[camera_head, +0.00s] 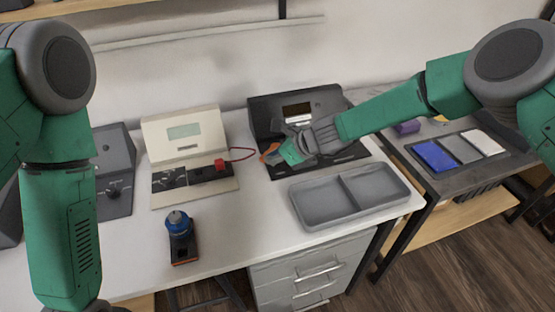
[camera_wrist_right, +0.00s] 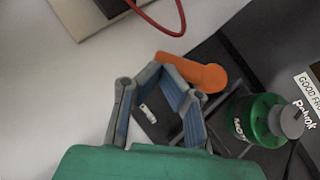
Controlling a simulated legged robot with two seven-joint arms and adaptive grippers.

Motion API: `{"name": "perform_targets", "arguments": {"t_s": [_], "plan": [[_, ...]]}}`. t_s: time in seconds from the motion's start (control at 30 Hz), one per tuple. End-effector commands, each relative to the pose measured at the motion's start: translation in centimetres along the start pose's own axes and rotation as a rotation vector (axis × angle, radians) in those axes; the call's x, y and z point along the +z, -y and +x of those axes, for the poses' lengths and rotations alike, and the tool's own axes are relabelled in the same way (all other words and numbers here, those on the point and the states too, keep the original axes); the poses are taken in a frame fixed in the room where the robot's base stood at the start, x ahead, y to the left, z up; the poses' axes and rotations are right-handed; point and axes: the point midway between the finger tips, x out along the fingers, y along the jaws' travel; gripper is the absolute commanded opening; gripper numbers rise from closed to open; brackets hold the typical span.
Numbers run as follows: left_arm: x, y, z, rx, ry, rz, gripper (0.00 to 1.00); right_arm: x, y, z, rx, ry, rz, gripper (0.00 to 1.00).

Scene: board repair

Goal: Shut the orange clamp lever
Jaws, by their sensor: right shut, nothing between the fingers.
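The orange clamp lever (camera_head: 268,151) shows at the left front of the black station (camera_head: 335,100) in the head view. In the right wrist view the orange lever (camera_wrist_right: 205,75) lies just beyond my right fingertips, with its rounded end to the right. My right gripper (camera_head: 284,152) is shut and empty, low over the station's front. Its fingertips (camera_wrist_right: 163,67) meet beside the lever's left end; I cannot tell whether they touch it. The gripper and forearm hide part of the station. My left arm hangs at the left; its gripper is out of view.
A grey two-part tray (camera_head: 347,220) stands right in front of the station. A beige device (camera_head: 185,130) with a red plug (camera_head: 221,165) and cable is to the left. A blue-topped tool (camera_head: 180,240) is near the front edge. White tabletop (camera_head: 250,235) between them is clear.

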Motion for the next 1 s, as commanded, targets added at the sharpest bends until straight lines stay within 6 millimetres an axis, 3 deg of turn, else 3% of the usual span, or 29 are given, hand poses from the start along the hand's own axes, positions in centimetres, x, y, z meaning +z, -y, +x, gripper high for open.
{"name": "perform_targets", "arguments": {"t_s": [0.37,1.0], "plan": [[0.0,0.0,-0.1,0.000,0.000,-0.001,0.40,0.3,-0.1,0.4,0.001,0.000,-0.001,0.00],[0.0,0.0,-0.2,0.000,0.000,0.000,0.40,0.1,1.4,0.1,0.001,0.000,-0.001,0.00]]}}
